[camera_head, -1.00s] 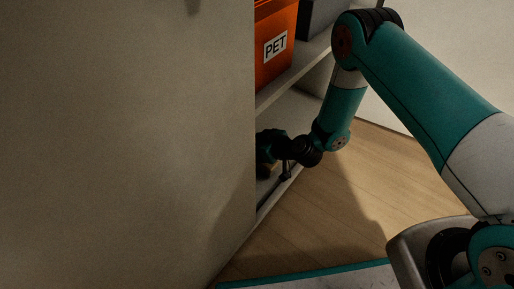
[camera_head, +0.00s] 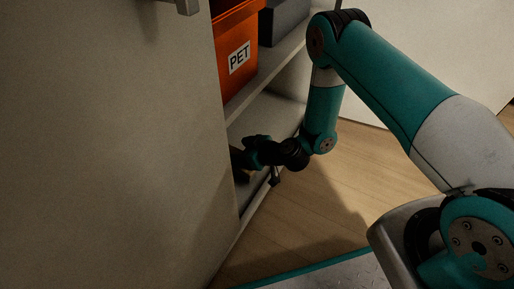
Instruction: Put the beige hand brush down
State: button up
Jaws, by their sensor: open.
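My gripper (camera_head: 240,163) is at the end of my arm, low inside the cabinet, just above the bottom shelf (camera_head: 273,120). It is dark and partly hidden by the pale door or panel on the left. It is open, though its fingertips are hard to make out in the shadow. I cannot make out the beige hand brush; it may be hidden behind the panel or by my gripper.
The large pale panel (camera_head: 110,150) with a metal handle (camera_head: 187,6) stands close on the left of my gripper. An orange bin marked PET (camera_head: 237,57) and a grey box (camera_head: 284,18) stand on the shelf above. Wooden floor (camera_head: 330,200) lies free to the right.

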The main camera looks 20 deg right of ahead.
jog(key=p+v, duration=0.3)
jog(key=v, duration=0.5)
jog(key=shift+s, duration=0.2)
jog(key=shift+d+r, duration=0.1)
jog(key=shift+d, duration=0.05)
jog(key=shift+r, duration=0.1)
